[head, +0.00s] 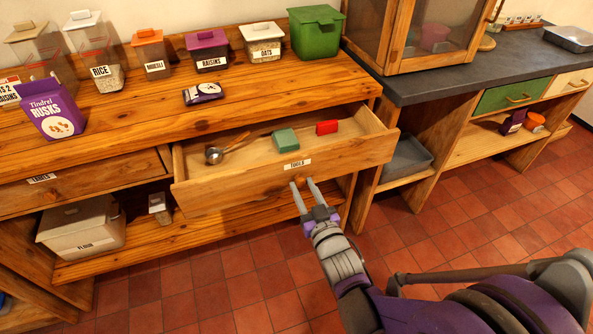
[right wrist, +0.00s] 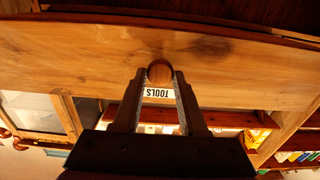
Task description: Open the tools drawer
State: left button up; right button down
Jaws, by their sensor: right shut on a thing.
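The tools drawer (head: 235,194) is pulled out from the pine unit, with its inside in view. It carries a "TOOLS" label (head: 297,164) and a round wooden knob (right wrist: 160,71) on its front. Inside lie a metal scoop or ladle (head: 215,154), a green block-like item (head: 285,139) and a red one (head: 327,127). My right gripper (head: 304,187) is at the drawer front, its two fingers shut on the knob. In the right wrist view the fingertips (right wrist: 159,80) sit on either side of the knob. My left gripper is not in view.
Another labelled drawer (head: 80,183) to the left is closed. Lidded containers, a purple rusks box (head: 50,109) and a dark packet (head: 203,92) stand or lie on the pine top. A flour bin (head: 82,228) sits on the lower shelf. The tiled floor (head: 220,290) before the unit is clear.

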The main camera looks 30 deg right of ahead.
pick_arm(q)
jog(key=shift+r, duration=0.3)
pick_arm(e)
jog(key=v, duration=0.6)
jog(key=shift+s, duration=0.25)
jog(key=shift+c, duration=2.4)
grip_release()
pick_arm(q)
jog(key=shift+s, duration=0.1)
